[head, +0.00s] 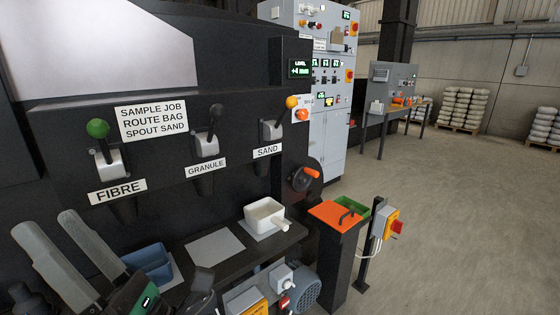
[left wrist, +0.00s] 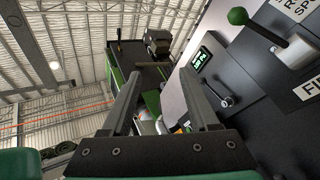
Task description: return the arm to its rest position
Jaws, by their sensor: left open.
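My left gripper (head: 47,226) is at the lower left of the head view, its two long grey fingers pointing up and to the left. They stand apart with nothing between them. It is in front of the dark machine panel, below the FIBRE label (head: 118,191) and left of a blue bin (head: 147,258). In the left wrist view the open fingers (left wrist: 160,75) frame part of the machine and the roof beyond. The green-knobbed lever (left wrist: 238,16) is to their right. My right gripper does not show in either view.
A white scoop-like container (head: 265,213) stands on the shelf below the SAND lever (head: 273,130). A grey plate (head: 214,246) lies left of it. An orange-topped post (head: 335,214) and a switch box (head: 387,222) stand right of the shelf. The floor (head: 460,220) further right is clear.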

